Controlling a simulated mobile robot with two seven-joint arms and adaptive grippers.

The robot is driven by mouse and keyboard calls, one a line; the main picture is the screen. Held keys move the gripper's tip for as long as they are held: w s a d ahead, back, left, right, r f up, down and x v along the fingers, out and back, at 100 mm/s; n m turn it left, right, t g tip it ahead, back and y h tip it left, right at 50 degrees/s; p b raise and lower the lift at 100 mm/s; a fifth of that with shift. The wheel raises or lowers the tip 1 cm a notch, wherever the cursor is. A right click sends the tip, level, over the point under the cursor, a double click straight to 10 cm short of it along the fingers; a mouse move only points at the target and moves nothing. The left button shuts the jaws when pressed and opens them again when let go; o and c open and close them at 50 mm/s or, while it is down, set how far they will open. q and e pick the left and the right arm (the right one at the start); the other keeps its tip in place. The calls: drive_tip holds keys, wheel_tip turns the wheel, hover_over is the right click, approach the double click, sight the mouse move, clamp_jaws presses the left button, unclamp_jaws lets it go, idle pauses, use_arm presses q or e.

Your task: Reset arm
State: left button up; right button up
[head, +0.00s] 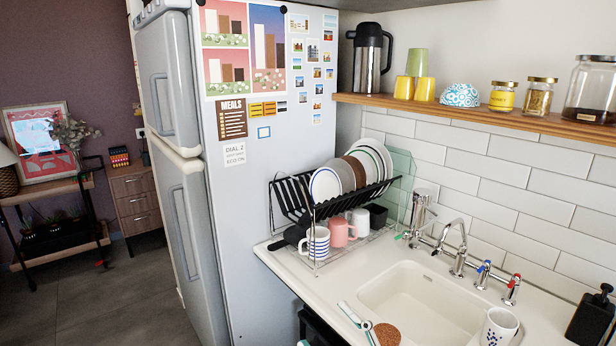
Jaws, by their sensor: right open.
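My left gripper is not in view. My right gripper does not stand out clearly. A black shape (312,324) below the counter's front edge, cut off by the picture's bottom, may be part of it, but I cannot tell. I see nothing held. The white counter (290,262) carries a black dish rack (335,205) with plates, and a striped mug (315,243), a pink mug (338,233) and a white mug (360,221) in its lower part. The white sink (415,300) has a chrome tap (459,258) behind it.
A tall fridge (265,160) stands left of the counter. A wooden shelf (470,115) holds a flask (369,60) and jars. Open floor (130,300) lies at left.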

drive_tip(key=s+d+f+m+h, duration=0.1)
drive_tip(key=d+f+m+h, duration=0.3)
drive_tip(key=f, duration=0.5)
drive_tip(key=s+d+f+m+h, duration=0.2)
drive_tip(key=d+f+m+h, duration=0.2)
drive_tip(key=f, duration=0.4)
drive_tip(key=s+d+f+m+g+h, duration=0.2)
drive_tip(key=s+f, duration=0.4)
drive_tip(key=f, duration=0.3)
drive_tip(key=s+d+f+m+g+h+b, duration=0.1)
drive_tip(key=s+d+f+g, duration=0.3)
drive_tip(key=f, duration=0.5)
drive_tip(key=s+d+m, duration=0.1)
drive_tip(key=s+d, duration=0.1)
drive_tip(key=s, duration=0.1)
drive_tip(key=shift+s+d+m+h, duration=0.15)
drive_tip(key=shift+s+m+h, duration=0.1)
drive_tip(key=shift+m+h, duration=0.15)
